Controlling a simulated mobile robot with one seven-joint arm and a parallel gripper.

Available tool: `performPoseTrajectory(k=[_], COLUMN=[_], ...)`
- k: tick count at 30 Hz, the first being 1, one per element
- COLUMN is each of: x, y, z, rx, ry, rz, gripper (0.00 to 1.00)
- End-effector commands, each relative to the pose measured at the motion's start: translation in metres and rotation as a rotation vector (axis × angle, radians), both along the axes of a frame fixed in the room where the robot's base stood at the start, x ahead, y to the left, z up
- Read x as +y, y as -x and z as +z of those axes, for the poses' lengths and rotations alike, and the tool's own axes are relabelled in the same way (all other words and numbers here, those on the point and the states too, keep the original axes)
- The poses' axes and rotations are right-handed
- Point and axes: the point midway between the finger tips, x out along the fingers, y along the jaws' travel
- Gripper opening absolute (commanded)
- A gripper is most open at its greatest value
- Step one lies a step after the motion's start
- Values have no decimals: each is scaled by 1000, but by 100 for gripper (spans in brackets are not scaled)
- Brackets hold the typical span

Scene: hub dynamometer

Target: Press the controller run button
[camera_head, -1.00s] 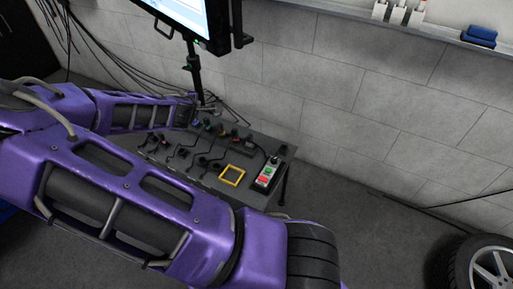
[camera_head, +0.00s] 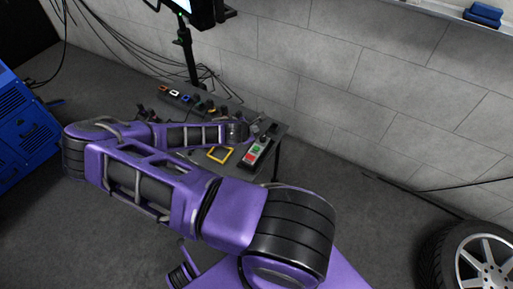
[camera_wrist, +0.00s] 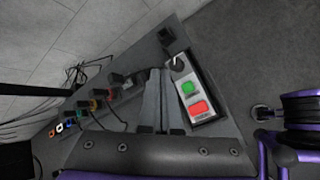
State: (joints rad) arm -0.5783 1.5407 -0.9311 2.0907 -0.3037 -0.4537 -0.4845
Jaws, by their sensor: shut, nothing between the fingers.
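The controller (camera_head: 258,151) is a pale box on the right end of the grey bench. In the wrist view the controller (camera_wrist: 194,92) has a black knob on top, a green button (camera_wrist: 188,87) and a red button (camera_wrist: 200,107). The green one appears to be the run button; its label is too small to read. My gripper (camera_wrist: 160,72) is shut and empty, its grey fingers just left of the controller in the wrist view. Whether they touch anything cannot be told. In the head view my arm reaches over the bench, and the fingers are not clear.
A yellow square frame (camera_head: 220,154) lies on the bench top beside the controller. Several coloured connectors (camera_head: 187,97) with black cables line the back edge. A monitor on a stand (camera_head: 186,50) rises behind. A wheel (camera_head: 482,262) stands at right; a blue cabinet (camera_head: 22,130) at left.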

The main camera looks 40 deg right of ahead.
Motion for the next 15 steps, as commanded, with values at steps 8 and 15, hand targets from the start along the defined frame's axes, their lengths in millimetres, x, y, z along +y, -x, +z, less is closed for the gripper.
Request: performPoseTrajectory(k=[8, 15], x=[0, 0], y=[0, 0], z=[-15, -47], rx=[-1, 0], ry=[0, 0], rz=[1, 0], gripper=[0, 0])
